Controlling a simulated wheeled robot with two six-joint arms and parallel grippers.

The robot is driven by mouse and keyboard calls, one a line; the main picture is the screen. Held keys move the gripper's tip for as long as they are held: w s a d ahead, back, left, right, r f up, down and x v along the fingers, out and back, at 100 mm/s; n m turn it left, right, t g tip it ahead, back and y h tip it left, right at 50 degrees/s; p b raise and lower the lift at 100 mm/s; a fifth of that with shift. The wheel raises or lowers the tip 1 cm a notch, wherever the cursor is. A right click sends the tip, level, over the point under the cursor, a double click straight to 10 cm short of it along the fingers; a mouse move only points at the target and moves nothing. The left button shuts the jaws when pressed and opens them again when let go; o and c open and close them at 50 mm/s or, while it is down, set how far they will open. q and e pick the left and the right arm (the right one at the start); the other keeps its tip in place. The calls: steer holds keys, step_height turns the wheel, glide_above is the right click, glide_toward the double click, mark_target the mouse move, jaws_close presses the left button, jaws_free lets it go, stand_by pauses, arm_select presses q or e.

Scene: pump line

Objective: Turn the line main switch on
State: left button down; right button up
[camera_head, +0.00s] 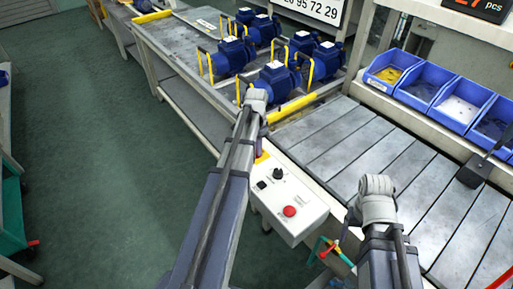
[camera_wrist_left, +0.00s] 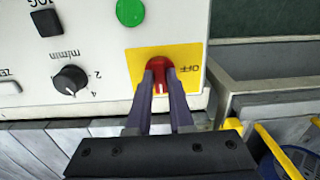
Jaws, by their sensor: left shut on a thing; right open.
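The main switch is a red rotary knob (camera_wrist_left: 158,66) on a yellow plate (camera_wrist_left: 135,66) marked OFF, on the white control box (camera_head: 291,208). My left gripper (camera_wrist_left: 160,80) is shut on the red knob, one finger on each side. The knob's white mark points toward the bottom of the wrist view; the OFF print is upside down to its right. In the head view, my left arm hides the knob and only a bit of yellow plate (camera_head: 262,157) shows. My right gripper (camera_head: 350,222) is open and empty, right of the box; its fingers are only partly visible.
The box also carries a black dial (camera_head: 278,174), a red button (camera_head: 289,211) and a green button (camera_wrist_left: 130,12). Blue pumps (camera_head: 276,80) stand behind, blue bins (camera_head: 421,88) at right. The green floor at left is clear.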

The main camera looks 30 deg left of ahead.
stand_by(0.5)
arm_select(q)
steer(key=c, duration=0.8)
jaws_free()
steer(key=shift+r, duration=0.15)
step_height(320, 180, up, 8)
steer(key=p, duration=0.8)
steer(key=shift+f, duration=0.2)
